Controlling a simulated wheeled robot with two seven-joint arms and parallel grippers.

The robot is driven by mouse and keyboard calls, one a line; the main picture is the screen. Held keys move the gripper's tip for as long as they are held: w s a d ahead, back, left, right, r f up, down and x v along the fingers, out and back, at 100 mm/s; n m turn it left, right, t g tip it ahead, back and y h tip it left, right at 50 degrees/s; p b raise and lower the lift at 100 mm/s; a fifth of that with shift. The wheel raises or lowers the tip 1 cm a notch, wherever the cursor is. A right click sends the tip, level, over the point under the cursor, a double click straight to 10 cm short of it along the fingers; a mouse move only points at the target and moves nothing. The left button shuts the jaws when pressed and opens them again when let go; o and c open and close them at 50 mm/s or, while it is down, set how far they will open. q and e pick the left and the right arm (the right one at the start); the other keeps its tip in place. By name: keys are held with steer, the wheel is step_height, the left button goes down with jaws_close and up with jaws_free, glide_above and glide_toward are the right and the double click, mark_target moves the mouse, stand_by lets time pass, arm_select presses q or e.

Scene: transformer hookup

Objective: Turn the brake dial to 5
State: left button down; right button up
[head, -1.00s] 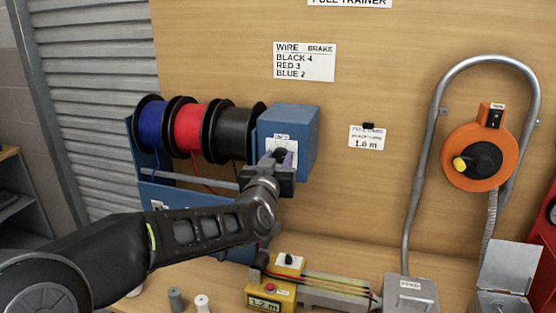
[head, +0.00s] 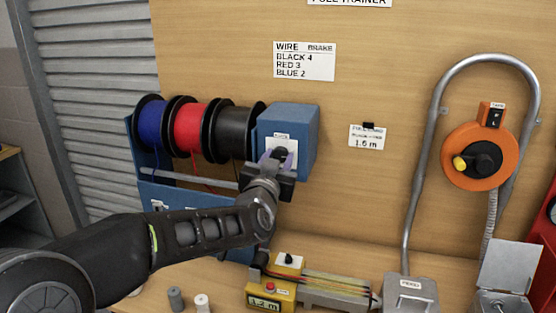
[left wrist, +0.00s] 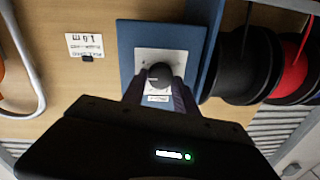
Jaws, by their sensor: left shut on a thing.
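The brake dial is a dark round knob (left wrist: 159,75) on a white plate on the front of a blue box (head: 292,125). In the head view the dial (head: 279,153) is partly covered by my left gripper (head: 273,160). In the left wrist view my left gripper (left wrist: 160,92) has its two fingers on either side of the knob, shut on it. The scale numbers and the dial's setting are too small to read. My right gripper does not show.
Blue (head: 151,124), red (head: 188,127) and black (head: 236,132) wire spools hang left of the box. A sign (head: 304,62) on the wooden board reads black 4, red 3, blue 2. A yellow device (head: 270,292) stands on the bench below. An orange reel (head: 476,157) hangs at right.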

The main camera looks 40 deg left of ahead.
arm_select(q)
steer(key=m, duration=0.3)
steer(key=shift+f+m+b, duration=0.1)
steer(key=shift+m+b, duration=0.2)
steer(key=shift+m+t+b, duration=0.3)
steer(key=shift+m+b, duration=0.1)
steer(key=shift+m, duration=1.7)
steer(key=c, duration=0.9)
jaws_free()
steer(key=shift+c, duration=0.2)
steer(key=b+v, duration=0.1)
steer(key=v, duration=0.6)
steer(key=shift+s+b, duration=0.35)
steer(key=shift+s, duration=0.05)
